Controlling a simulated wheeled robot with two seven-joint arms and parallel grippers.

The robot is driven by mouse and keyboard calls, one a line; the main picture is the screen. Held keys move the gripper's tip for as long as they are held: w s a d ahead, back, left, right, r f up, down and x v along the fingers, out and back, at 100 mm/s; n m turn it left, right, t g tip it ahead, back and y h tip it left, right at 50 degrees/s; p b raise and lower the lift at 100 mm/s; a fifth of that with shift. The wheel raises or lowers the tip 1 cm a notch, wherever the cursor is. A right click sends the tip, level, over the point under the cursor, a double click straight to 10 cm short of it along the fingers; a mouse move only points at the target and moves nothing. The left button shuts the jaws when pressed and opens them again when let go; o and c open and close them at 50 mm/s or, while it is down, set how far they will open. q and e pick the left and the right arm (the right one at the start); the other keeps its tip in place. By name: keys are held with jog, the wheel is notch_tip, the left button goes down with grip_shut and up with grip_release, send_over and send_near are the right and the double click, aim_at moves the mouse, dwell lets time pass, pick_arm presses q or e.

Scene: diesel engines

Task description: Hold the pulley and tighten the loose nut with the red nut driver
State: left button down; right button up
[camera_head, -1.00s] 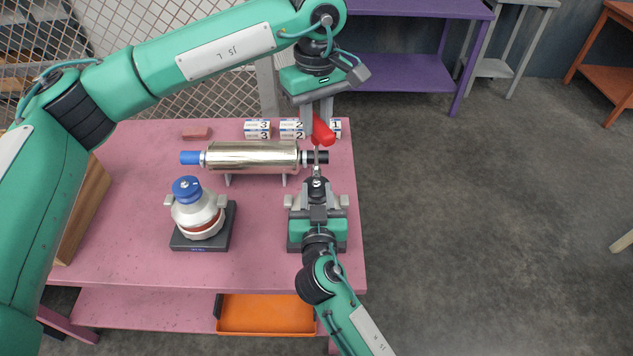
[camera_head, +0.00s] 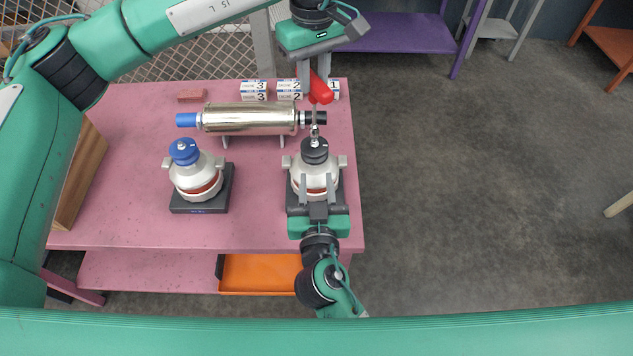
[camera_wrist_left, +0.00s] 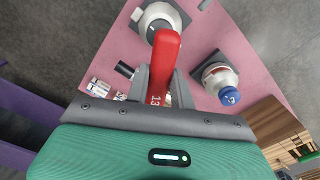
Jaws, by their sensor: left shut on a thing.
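My left gripper (camera_head: 316,83) is shut on the red nut driver (camera_head: 321,90); its red handle also shows in the left wrist view (camera_wrist_left: 164,62). The driver's thin grey shaft points down at the black pulley (camera_head: 315,155) on the right engine (camera_head: 300,180). A small silver nut (camera_head: 314,142) shows on top of that pulley, close under the shaft; I cannot tell if they touch. My right gripper (camera_head: 317,184) is in front of this engine, its fingers apart with nothing seen held between them. The pulley stands clear of these fingers in the picture.
A second engine with a blue pulley (camera_head: 184,151) stands to the left. A shiny metal cylinder (camera_head: 250,118) lies on a stand behind. Small numbered boxes (camera_head: 254,90) and a reddish block (camera_head: 190,95) are at the back of the pink table (camera_head: 120,190). An orange tray (camera_head: 260,272) is below.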

pick_arm(q)
jog(key=shift+r, duration=0.85)
jog(key=shift+r+p, duration=1.3)
jog(key=shift+r, duration=2.2)
